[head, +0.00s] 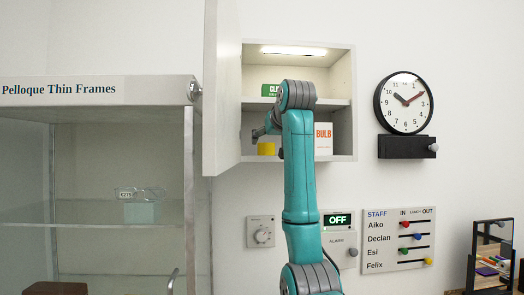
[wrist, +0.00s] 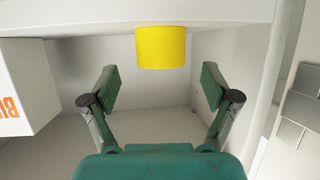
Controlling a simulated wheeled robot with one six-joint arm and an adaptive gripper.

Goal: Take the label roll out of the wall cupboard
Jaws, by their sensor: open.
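The wall cupboard (head: 354,110) is open, its door (head: 222,90) swung out to the left. A plain yellow cylinder, apparently the label roll (head: 266,149), stands on the cupboard's bottom board, left of a white box marked BULB (head: 323,138). The wrist picture is upside down; there the label roll (wrist: 161,47) is at top centre. My gripper (wrist: 158,86) is open and empty, its fingers spread on either side of the line to the roll, apart from it. In the head view my gripper (head: 262,132) is partly hidden by my arm, close to the roll.
The BULB box (wrist: 25,85) is at the left in the wrist view. A green box (head: 270,90) sits on the upper shelf (head: 335,102). A clock (head: 404,103) and a staff board (head: 398,240) hang to the right. A glass display case (head: 95,212) stands to the left.

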